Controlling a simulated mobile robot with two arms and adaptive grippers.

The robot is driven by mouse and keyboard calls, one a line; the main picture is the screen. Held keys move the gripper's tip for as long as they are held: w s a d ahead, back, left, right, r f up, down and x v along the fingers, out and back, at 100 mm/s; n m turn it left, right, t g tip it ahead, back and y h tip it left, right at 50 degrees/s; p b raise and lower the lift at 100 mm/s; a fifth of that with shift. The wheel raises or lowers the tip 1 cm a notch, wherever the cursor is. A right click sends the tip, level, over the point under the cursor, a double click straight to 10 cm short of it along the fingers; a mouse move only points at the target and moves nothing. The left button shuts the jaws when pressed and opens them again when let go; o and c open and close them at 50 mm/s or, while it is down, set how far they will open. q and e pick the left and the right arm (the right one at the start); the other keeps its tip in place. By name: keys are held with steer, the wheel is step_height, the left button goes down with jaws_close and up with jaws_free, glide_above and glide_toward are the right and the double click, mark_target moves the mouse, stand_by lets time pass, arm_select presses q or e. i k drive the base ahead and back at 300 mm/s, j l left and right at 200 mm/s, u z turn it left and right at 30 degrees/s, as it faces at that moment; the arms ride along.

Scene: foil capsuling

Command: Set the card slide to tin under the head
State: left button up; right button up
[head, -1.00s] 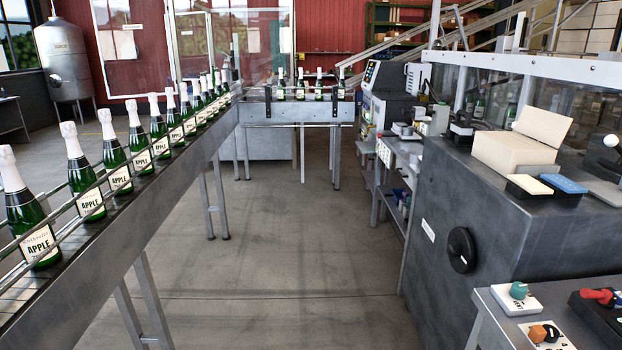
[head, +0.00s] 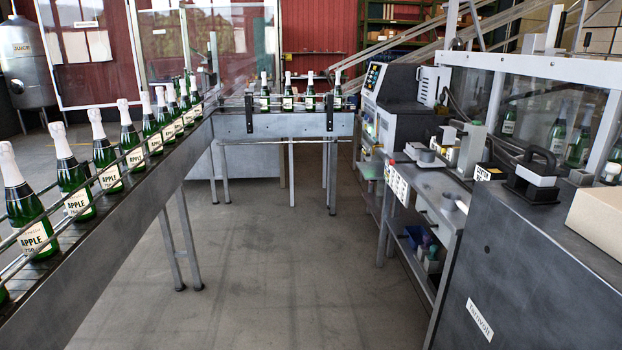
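I cannot pick out the card slide or read its setting at this distance. A printed white card (head: 397,186) is on the front edge of the side bench (head: 440,188) on the right. A grey and white machine with a button panel (head: 376,78) stands behind that bench. Small devices, among them a grey upright block (head: 471,150), stand on the bench. I cannot tell which part is the head. Neither of my grippers is in view.
A conveyor (head: 120,215) with green apple bottles (head: 73,178) runs along the left and turns across the back (head: 285,125). A dark grey machine housing (head: 520,260) with a black-handled block (head: 536,172) fills the right. The floor (head: 290,270) between is clear.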

mark_target(413, 148)
steer(key=i+z, duration=0.1)
steer(key=i, duration=0.8)
steer(key=i+j+z, duration=0.1)
steer(key=i, duration=0.85)
